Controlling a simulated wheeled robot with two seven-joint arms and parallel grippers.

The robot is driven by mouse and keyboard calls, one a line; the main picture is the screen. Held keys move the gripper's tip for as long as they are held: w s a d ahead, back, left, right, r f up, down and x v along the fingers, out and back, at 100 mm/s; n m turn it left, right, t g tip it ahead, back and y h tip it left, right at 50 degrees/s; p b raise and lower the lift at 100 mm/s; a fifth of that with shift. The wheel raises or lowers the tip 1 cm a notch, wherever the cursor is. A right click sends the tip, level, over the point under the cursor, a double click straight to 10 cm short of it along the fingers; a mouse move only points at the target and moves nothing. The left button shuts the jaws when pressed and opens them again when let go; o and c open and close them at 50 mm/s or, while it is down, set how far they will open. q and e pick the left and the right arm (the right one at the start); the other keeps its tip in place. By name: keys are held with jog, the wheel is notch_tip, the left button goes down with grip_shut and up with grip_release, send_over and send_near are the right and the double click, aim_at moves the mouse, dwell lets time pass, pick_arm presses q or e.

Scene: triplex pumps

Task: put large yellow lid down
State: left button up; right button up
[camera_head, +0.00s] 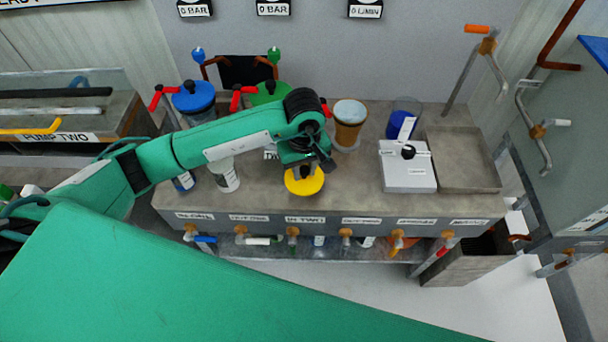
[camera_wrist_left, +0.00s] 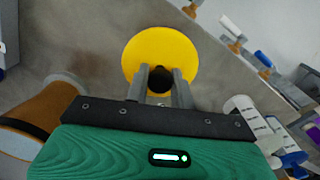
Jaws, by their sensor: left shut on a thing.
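The large yellow lid (camera_head: 305,182) is a round disc with a dark knob in its middle. In the head view it is at the front middle of the grey counter, below my left gripper (camera_head: 306,166). In the left wrist view the yellow lid (camera_wrist_left: 160,52) lies beyond the fingertips, and my left gripper (camera_wrist_left: 163,82) is shut on its dark knob. I cannot tell whether the lid touches the counter or is slightly above it. My right gripper is not in view.
A brown container (camera_head: 349,122) and a clear one with blue contents (camera_head: 403,118) stand behind right. A white box (camera_head: 407,168) sits beside a grey tray (camera_head: 462,160). White-labelled bottles (camera_head: 226,176) stand left. Valves (camera_head: 293,232) line the front edge. The counter right of the lid is clear.

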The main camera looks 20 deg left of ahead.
aim_at(304, 178)
pick_arm(q)
notch_tip(304, 178, down, 4)
jog(key=shift+r+p, duration=0.25)
jog(key=shift+p, duration=0.05)
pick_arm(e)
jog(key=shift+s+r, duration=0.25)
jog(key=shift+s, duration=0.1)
pick_arm(q)
jog(key=shift+f, duration=0.1)
jog(key=shift+f+b, duration=0.2)
jog(key=shift+b, duration=0.1)
jog(key=o, duration=1)
jog(key=shift+r, duration=0.1)
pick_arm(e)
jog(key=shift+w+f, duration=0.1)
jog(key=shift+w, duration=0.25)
